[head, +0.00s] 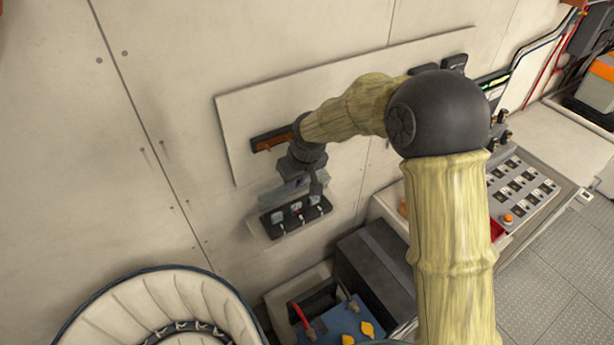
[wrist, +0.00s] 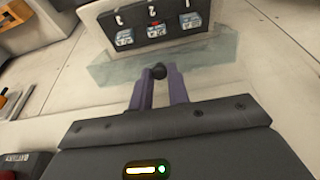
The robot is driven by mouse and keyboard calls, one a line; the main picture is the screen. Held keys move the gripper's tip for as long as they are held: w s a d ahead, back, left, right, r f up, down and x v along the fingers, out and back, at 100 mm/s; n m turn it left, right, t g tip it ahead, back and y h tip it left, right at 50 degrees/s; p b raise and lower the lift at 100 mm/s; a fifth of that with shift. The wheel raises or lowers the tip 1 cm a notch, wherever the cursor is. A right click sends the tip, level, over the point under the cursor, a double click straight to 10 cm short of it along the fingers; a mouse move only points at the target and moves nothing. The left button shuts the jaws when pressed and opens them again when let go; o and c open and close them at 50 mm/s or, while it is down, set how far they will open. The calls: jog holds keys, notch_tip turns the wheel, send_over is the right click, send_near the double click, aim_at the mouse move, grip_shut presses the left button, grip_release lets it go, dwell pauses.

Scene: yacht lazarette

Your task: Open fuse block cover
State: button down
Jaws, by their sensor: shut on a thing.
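The fuse block (head: 297,216) is a dark strip with several small blue-and-white parts, mounted low on the wall in the head view. It also shows at the top of the wrist view (wrist: 157,29). Its clear cover (head: 277,192) sticks out above the block, and the blue-and-white parts look uncovered. In the wrist view the cover (wrist: 112,74) is a pale see-through sheet with a small black knob (wrist: 158,71) at its near edge. My gripper (wrist: 157,80) has both fingers closed around this knob. In the head view my gripper (head: 308,186) partly hides the cover.
A pale wall board (head: 240,110) with a dark-and-orange strip (head: 270,139) is above the block. Below are a battery box with blue top (head: 350,322) and a dark box (head: 375,265).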

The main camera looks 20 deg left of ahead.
dwell(0.3)
jog(key=c, duration=1.3)
grip_release()
jog(key=shift+c, duration=0.2)
jog(key=b+v, duration=0.5)
jog(key=v, duration=1.2)
jog(key=shift+r, duration=0.2)
